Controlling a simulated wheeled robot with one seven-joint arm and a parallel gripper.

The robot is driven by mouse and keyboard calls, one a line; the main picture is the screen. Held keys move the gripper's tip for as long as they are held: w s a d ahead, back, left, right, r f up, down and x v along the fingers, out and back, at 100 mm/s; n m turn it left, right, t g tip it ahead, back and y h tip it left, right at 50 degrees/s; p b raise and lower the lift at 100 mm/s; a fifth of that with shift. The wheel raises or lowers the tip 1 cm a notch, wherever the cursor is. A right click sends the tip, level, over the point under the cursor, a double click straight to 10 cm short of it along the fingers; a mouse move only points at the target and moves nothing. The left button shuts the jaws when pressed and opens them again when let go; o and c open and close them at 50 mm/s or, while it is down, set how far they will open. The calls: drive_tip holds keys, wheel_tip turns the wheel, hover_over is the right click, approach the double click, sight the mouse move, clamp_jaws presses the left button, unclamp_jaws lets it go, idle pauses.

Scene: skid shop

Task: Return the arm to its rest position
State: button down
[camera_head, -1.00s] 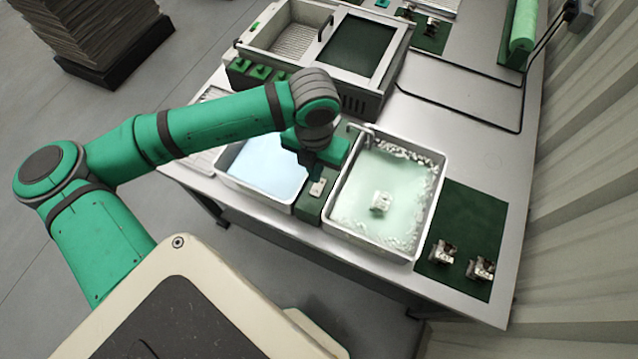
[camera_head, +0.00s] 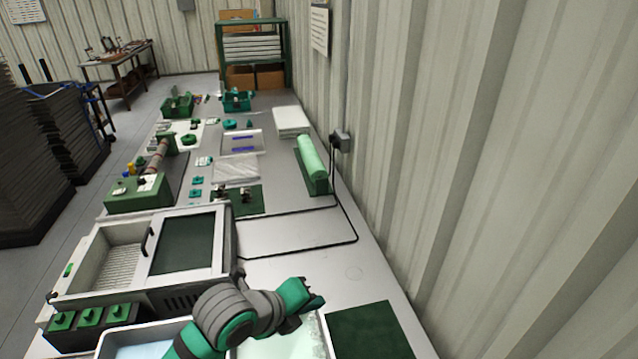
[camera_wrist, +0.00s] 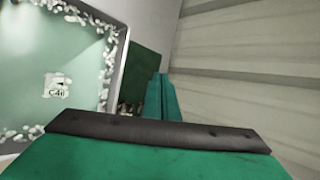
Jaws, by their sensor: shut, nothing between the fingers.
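My green arm reaches in from the bottom of the head view, with dark grey wrist joints. My gripper (camera_head: 308,300) is above the near end of the bench, over the foamy basin (camera_head: 318,338). In the wrist view my gripper's green fingers (camera_wrist: 161,98) are shut together with nothing between them. They point past the basin's rim toward the dark green mat (camera_wrist: 146,68).
The lidded machine (camera_head: 150,255) stands behind the basins. A black cable (camera_head: 345,225) loops over the bench. The corrugated wall (camera_head: 450,150) runs close along the right. A green roll (camera_head: 311,158) lies farther back. Near the dark green mat (camera_head: 368,332) the bench top is bare.

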drive_tip(key=w+d+r+n+t+h, duration=0.2)
drive_tip(key=w+d+r+n+t, duration=0.1)
drive_tip(key=d+r+n+t, duration=0.3)
drive_tip(key=w+d+r+n+t+h, duration=0.2)
drive_tip(key=d+r+n+t+h, duration=0.1)
drive_tip(key=d+r+n, duration=0.35)
drive_tip(key=s+a+f+n+t+y, duration=0.1)
drive_tip(key=s+a+f+n+y, duration=0.2)
drive_tip(key=s+f+n+y, duration=0.45)
drive_tip(key=s+a+f+n+t+y, duration=0.15)
drive_tip(key=s+f+n+y, duration=0.25)
drive_tip(key=s+f+n, duration=0.6)
drive_tip(key=s+a+f+g, duration=0.1)
drive_tip(key=s+a+f, duration=0.1)
drive_tip(key=s, duration=0.5)
drive_tip(key=s+a+f+g, duration=0.1)
drive_tip(key=s+a+f, duration=0.1)
drive_tip(key=s+f, duration=0.2)
drive_tip(key=s+a+f+g, duration=0.1)
drive_tip(key=s+a+f, duration=0.1)
drive_tip(key=s, duration=0.7)
drive_tip(key=shift+s+a+f+n, duration=0.3)
drive_tip(key=shift+f, duration=0.5)
